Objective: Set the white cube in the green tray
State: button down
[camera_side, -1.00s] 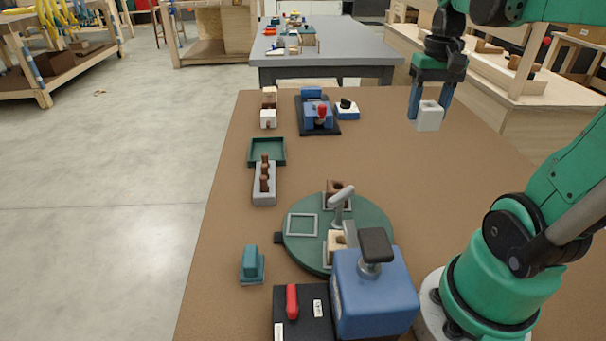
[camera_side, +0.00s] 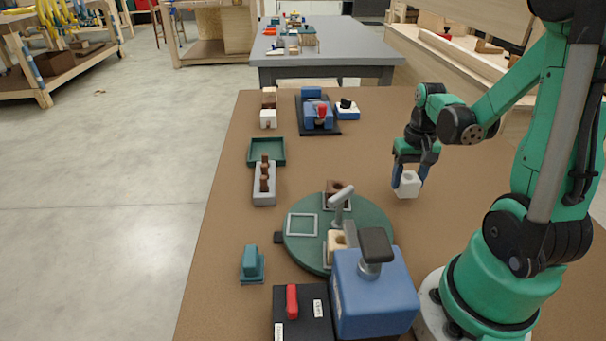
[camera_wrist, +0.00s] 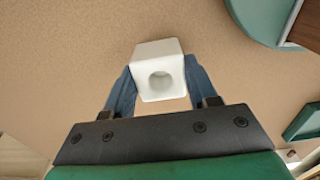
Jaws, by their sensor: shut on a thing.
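The white cube (camera_side: 408,185) is held between the blue fingers of my gripper (camera_side: 408,180), over the right part of the brown table. In the wrist view, the cube (camera_wrist: 160,70) sits between the fingertips of my gripper (camera_wrist: 158,85), with a round hollow in the face toward the camera. The green tray (camera_side: 282,158) is on the left side of the table, well to the left of my gripper. Its visible floor looks empty. A corner of a dark green thing at the right of the wrist view (camera_wrist: 305,122) may be this tray; I cannot tell.
A green turntable (camera_side: 300,250) with frames and a grey handle lies between the front and middle. A grey holder (camera_side: 258,197) with brown pegs adjoins the tray. A blue machine (camera_side: 375,295) stands in front. A blue clamp (camera_side: 318,115) is behind. The table between cube and tray looks clear.

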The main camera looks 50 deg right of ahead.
jog(key=shift+f, duration=0.95)
jog(key=shift+f, duration=0.15)
jog(key=shift+c, duration=1.3)
grip_release()
notch_tip(320, 180, up, 12)
jog(key=w+a+n+t+h, duration=0.1)
jog(key=w+a+n+t, duration=0.2)
jog(key=a, duration=0.7)
jog(key=w+n, duration=0.2)
jog(key=shift+w+r+t, duration=0.2)
jog(key=shift+w+t, duration=0.1)
jog(key=shift+w, duration=0.05)
jog(key=shift+o, duration=0.5)
jog(key=w+a+n+t+y, duration=0.1)
jog(key=a+n+t, duration=0.2)
jog(key=a, duration=0.5)
jog(key=shift+w+a+n+t, duration=0.25)
jog(key=shift+w+n+t, duration=0.05)
jog(key=shift+n, duration=0.2)
